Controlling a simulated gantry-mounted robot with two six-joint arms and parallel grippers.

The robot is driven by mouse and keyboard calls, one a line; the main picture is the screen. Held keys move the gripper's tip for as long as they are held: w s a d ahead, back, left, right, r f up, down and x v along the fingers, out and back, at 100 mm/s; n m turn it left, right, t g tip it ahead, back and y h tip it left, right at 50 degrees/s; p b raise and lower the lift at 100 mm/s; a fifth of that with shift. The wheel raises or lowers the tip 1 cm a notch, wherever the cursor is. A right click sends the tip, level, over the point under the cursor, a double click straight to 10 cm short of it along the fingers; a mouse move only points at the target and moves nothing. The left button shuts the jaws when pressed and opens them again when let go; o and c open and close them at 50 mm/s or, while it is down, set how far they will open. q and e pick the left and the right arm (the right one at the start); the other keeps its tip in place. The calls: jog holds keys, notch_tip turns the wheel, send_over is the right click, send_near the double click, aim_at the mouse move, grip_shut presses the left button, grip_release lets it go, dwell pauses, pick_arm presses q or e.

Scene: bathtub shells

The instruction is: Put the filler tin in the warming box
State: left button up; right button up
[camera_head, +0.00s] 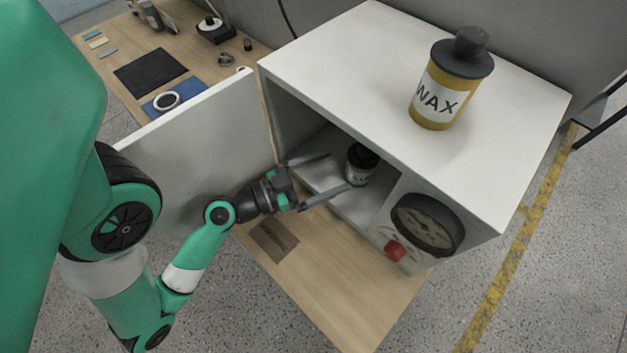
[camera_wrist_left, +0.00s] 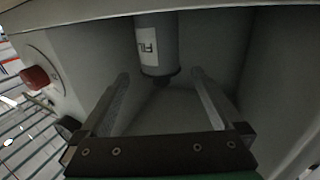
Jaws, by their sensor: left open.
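The warming box (camera_head: 470,160) is a white cabinet on the bench, with its door (camera_head: 190,150) swung open to the left. A small tin with a dark lid and a white label (camera_head: 362,168) stands inside on the box floor; I take it for the filler tin. It also shows in the left wrist view (camera_wrist_left: 158,48), upside down, label partly readable. My left gripper (camera_head: 339,171) is open at the box opening, its fingers pointing at the tin. In the left wrist view the fingertips (camera_wrist_left: 160,74) lie either side of the tin's line; no grip shows.
A larger yellow tin marked WAX (camera_head: 447,85) stands on the box top. A dial (camera_head: 427,222) and red knob (camera_head: 395,250) are on the box front. Mats and small items sit behind the door.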

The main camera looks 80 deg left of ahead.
pick_arm(q)
jog(key=shift+p+v, duration=0.5)
jog(key=shift+v, duration=1.55)
jog(key=shift+r, duration=0.1)
